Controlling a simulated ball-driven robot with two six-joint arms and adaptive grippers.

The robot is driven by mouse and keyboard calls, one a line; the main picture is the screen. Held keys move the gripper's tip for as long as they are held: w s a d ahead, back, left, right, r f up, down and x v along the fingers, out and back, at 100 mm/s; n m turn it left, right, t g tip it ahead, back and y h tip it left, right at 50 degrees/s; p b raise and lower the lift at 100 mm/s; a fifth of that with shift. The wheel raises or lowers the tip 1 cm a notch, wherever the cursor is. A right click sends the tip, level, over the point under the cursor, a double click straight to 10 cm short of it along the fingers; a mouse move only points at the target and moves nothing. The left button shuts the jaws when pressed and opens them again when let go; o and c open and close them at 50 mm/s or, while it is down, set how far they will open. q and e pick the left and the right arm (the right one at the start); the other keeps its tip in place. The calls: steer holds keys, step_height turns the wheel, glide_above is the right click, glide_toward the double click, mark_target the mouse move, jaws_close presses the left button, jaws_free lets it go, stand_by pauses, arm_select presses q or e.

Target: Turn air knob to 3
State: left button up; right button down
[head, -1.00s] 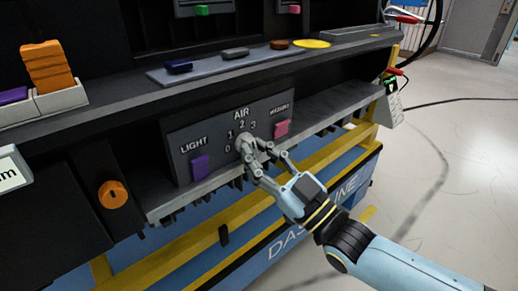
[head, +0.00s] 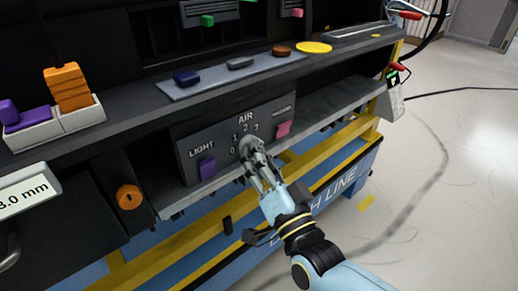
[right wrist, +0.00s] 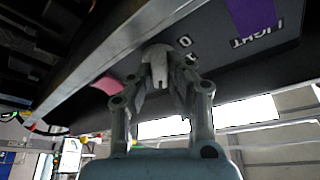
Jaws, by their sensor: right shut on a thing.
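The grey air knob (head: 248,144) sits on the dark control panel (head: 188,150), below the AIR label and the digits 0 to 3. My right gripper (head: 255,160) is shut on the knob from the front, and its fingers hide much of it. In the right wrist view the knob (right wrist: 158,60) shows between the two fingertips of the right gripper (right wrist: 160,84), close to the digit 0. I cannot tell which digit the knob points at. My left gripper is not in view.
A purple light switch (head: 207,168) is left of the knob and a pink switch (head: 283,129) right of it. An orange knob (head: 129,197) is farther left. A shelf edge (head: 110,136) juts out above the panel. Open floor lies at the right.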

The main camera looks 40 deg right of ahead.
steer(key=shift+m+h+p, duration=0.3)
steer(key=shift+m, duration=0.6)
steer(key=shift+g, duration=0.3)
steer(key=c, duration=1.3)
jaws_free()
steer(key=shift+s, duration=0.1)
steer(key=v, duration=1.2)
